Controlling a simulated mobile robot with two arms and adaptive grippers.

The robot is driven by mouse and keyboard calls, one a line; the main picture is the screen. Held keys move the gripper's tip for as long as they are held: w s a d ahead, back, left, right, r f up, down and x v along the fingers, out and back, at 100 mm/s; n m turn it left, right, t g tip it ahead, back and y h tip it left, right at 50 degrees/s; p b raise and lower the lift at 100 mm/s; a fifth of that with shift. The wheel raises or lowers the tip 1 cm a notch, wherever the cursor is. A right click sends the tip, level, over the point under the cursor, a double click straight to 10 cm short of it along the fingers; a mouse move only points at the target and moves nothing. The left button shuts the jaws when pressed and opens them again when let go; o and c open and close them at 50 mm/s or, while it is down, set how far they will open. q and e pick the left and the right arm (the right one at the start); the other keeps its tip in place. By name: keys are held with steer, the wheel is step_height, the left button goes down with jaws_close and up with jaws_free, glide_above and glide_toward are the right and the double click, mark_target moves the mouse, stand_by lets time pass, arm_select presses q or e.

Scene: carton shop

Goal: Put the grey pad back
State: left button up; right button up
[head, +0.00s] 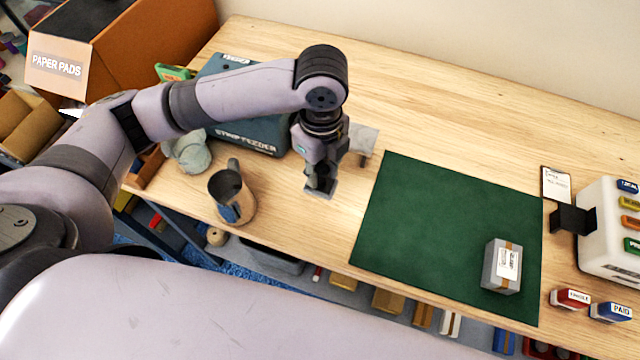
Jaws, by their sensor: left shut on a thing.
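My left gripper (320,188) is over the wooden table, left of the green mat, pointing down. It is shut on a small grey thing, mostly hidden by the fingers; I cannot tell whether this is the grey pad. A crumpled pale grey-green lump (187,151), which may be a pad, lies on the table by the strip feeder, apart from the gripper. A brown box labelled PAPER PADS (58,65) stands at the upper left. My right gripper is not in view.
The blue-grey strip feeder (248,133) stands behind my left arm. A metal jug (230,196) stands near the front edge. A grey taped carton (502,265) sits on the green mat (430,230). A white machine (605,225) and stamps (571,299) are at right.

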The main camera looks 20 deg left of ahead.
mark_target(320, 188)
arm_select(q)
steer(key=shift+f, duration=3.45)
steer(key=shift+f+p, duration=0.1)
steer(key=shift+p, duration=0.2)
steer(key=o, duration=1)
step_height(320, 188, up, 12)
steer(key=shift+d+r+b, duration=0.1)
steer(key=shift+r+b, duration=0.05)
steer(key=shift+b, duration=0.7)
